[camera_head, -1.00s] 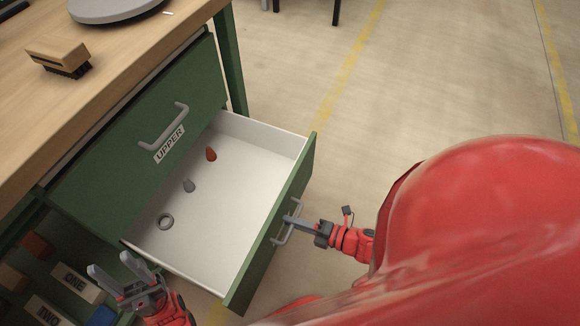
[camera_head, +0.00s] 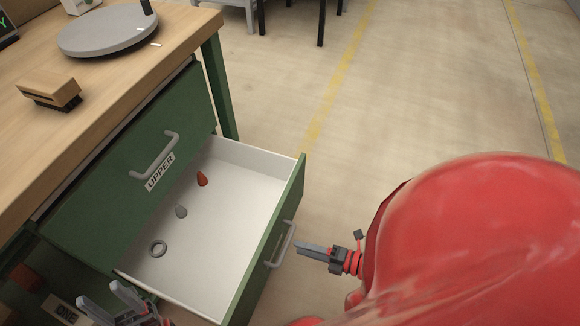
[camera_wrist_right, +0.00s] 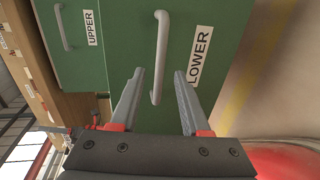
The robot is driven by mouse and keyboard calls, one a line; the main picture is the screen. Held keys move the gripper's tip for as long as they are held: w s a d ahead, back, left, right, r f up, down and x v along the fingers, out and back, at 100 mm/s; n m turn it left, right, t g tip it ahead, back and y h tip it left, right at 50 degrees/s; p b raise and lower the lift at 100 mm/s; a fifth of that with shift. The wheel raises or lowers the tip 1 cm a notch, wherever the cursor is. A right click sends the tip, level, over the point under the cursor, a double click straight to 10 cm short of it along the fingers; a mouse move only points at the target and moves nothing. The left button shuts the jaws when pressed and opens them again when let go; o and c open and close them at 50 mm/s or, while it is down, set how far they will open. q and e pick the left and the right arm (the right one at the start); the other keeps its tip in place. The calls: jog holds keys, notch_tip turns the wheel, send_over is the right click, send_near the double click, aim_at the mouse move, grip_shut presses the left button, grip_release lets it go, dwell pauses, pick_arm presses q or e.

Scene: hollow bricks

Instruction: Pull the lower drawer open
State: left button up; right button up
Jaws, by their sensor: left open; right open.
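The lower drawer (camera_head: 238,176) is pulled out and shows its white inside in the head view. Its grey bar handle (camera_head: 281,245) is on the green front. In the right wrist view the lower drawer's handle (camera_wrist_right: 160,58) and the "LOWER" label (camera_wrist_right: 200,56) show. My right gripper (camera_head: 299,248) is open and just off the handle; in the wrist view the handle's near end lies between its fingers (camera_wrist_right: 160,88). I cannot tell whether it touches. My left gripper (camera_head: 100,301) is open at the bottom left, beside the drawer, partly cut off.
The drawer holds a red-brown cone (camera_head: 202,179), a grey cone (camera_head: 181,211) and a ring (camera_head: 158,249). The upper drawer (camera_head: 120,192) is shut. A brush (camera_head: 50,92) and a round grey plate (camera_head: 110,30) are on the bench.

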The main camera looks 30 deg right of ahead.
jog(key=p+v, duration=0.1)
jog(key=v, duration=1)
jog(key=shift+s+d+p, duration=0.25)
jog(key=shift+p, duration=0.1)
jog(key=shift+a+r, duration=0.1)
